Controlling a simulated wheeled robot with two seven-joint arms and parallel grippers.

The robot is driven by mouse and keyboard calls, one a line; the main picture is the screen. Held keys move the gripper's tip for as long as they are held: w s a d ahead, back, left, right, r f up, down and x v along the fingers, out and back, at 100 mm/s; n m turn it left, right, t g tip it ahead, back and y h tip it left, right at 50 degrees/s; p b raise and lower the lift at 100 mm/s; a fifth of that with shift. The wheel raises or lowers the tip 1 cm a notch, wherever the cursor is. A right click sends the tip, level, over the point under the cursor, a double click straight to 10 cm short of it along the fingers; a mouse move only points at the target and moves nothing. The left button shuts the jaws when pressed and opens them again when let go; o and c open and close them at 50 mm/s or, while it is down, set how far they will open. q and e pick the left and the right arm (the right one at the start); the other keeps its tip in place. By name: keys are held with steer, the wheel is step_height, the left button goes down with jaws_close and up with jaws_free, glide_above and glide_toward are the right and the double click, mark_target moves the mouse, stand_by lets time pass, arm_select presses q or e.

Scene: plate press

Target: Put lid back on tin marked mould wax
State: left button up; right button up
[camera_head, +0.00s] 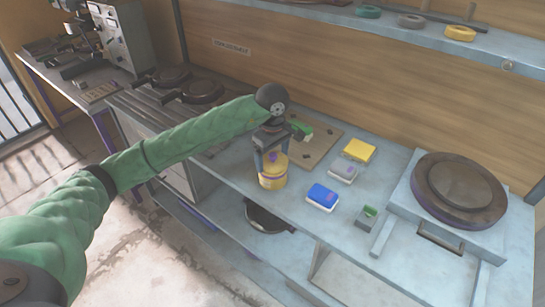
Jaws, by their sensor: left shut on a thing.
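A yellow tin (272,179) stands upright on the pale workbench, near its front edge. My left gripper (271,158) is directly above the tin, pointing down at its top. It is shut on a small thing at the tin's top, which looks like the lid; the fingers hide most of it. I cannot tell whether the lid touches the tin's rim. The tin's label is too small to read. My right gripper is not in view.
A brown board (318,146) lies behind the tin. A blue-and-white box (322,197), a grey block (343,172) and a yellow block (359,150) lie to the right. A round dark plate (459,188) sits on the press at far right. Bench front edge is close.

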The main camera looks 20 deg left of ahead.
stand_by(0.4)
arm_select(q)
steer(key=o, duration=0.8)
steer(key=shift+o, duration=0.2)
steer(key=shift+r+p, duration=0.3)
steer(key=shift+r, duration=3.2)
jaws_close()
steer(key=shift+f+b, duration=2.15)
steer(key=shift+f, duration=0.1)
